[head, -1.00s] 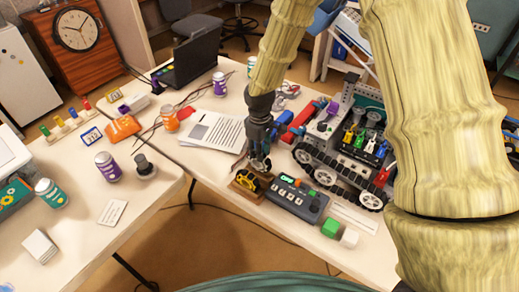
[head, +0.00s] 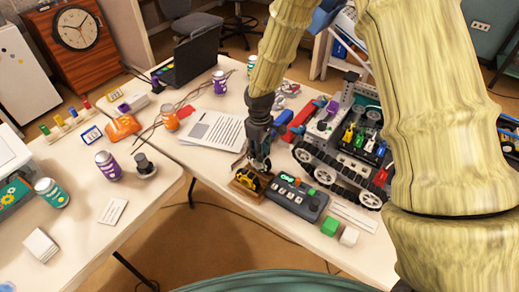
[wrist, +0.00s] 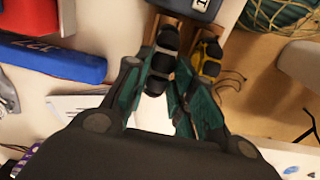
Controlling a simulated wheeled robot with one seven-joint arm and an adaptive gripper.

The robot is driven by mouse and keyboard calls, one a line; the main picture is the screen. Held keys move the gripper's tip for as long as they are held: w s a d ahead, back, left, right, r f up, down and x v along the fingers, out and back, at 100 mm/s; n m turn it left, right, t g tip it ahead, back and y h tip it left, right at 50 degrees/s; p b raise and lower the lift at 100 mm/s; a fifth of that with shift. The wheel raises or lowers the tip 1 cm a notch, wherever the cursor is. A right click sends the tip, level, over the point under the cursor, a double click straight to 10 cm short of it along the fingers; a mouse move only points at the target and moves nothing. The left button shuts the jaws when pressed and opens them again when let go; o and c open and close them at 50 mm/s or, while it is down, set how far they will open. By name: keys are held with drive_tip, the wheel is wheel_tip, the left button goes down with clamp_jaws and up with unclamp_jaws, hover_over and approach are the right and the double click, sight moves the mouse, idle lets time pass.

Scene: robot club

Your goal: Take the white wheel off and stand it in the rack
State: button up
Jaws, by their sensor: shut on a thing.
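The wooden rack (head: 238,189) stands at the table's front edge, left of the grey button box. A yellow wheel (head: 251,181) stands in it and also shows in the wrist view (wrist: 209,60). My gripper (head: 263,167) is directly over the rack. In the wrist view, my gripper (wrist: 160,92) is shut on the white wheel (wrist: 158,74), which shows as a black tyre with a pale band, beside the yellow wheel. Whether the held wheel touches the rack is hard to tell. The robot model (head: 335,158) at the right has several white-hubbed wheels along its near side.
The grey button box (head: 297,198) lies close right of the rack, with green and white cubes (head: 349,236) beyond it. Printed sheets (head: 214,131) lie behind my gripper. A blue bar (wrist: 55,60) shows in the wrist view. The table edge is close in front.

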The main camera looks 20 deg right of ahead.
drive_tip(key=shift+f, duration=1.25)
idle(1.3)
drive_tip(key=o, duration=1.1)
drive_tip(key=shift+r+p, duration=2.5)
drive_tip(key=shift+r, duration=1.05)
